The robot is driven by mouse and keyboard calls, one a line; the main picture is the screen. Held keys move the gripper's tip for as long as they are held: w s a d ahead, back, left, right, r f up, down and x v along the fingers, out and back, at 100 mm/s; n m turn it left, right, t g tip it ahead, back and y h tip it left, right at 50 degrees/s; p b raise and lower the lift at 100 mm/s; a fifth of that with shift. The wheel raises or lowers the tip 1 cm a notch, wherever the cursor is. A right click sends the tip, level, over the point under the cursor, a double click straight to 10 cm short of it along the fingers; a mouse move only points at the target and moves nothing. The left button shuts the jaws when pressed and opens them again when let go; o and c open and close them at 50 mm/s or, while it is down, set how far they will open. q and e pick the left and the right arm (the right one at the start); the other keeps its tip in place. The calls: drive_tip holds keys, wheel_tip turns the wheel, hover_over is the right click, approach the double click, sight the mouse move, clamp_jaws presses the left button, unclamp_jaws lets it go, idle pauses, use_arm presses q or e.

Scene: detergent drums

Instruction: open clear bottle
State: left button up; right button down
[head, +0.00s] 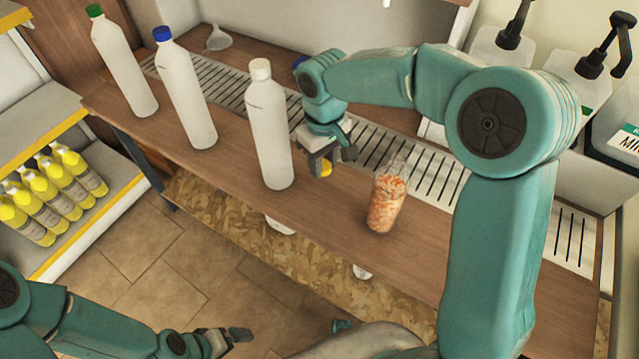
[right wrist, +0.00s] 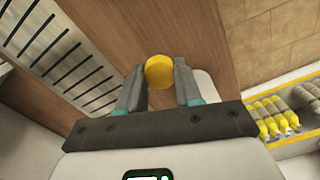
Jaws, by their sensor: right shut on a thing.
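The clear bottle (head: 386,203), with orange-and-white contents, stands upright on the wooden counter. No cap shows on its neck. My right gripper (head: 333,160) is left of the bottle and above the counter, apart from it. It is shut on a yellow cap (head: 325,169). The yellow cap also shows between the fingers in the right wrist view (right wrist: 159,72); the clear bottle cannot be made out there. My left gripper (head: 240,335) is low at the bottom of the head view, away from the counter; its jaw gap is not clear.
White bottles with a green cap (head: 125,62), a blue cap (head: 186,90) and a cream cap (head: 268,130) stand left on the counter (head: 330,215). A slotted drain grate (head: 440,180) runs behind. Yellow bottles (head: 50,185) fill a left shelf. Pump containers (head: 575,80) stand at the back right.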

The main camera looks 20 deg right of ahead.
sight(323, 195)
wheel_tip(323, 195, down, 4)
drive_tip(key=shift+a+r, duration=0.1)
drive_tip(key=shift+a, duration=0.05)
drive_tip(key=shift+s+f, duration=0.1)
drive_tip(key=shift+f, duration=0.45)
wheel_tip(323, 195, down, 4)
drive_tip(key=shift+f+b, duration=0.1)
drive_tip(key=shift+b, duration=0.4)
drive_tip(key=c, duration=0.8)
unclamp_jaws()
drive_tip(key=shift+o, duration=0.2)
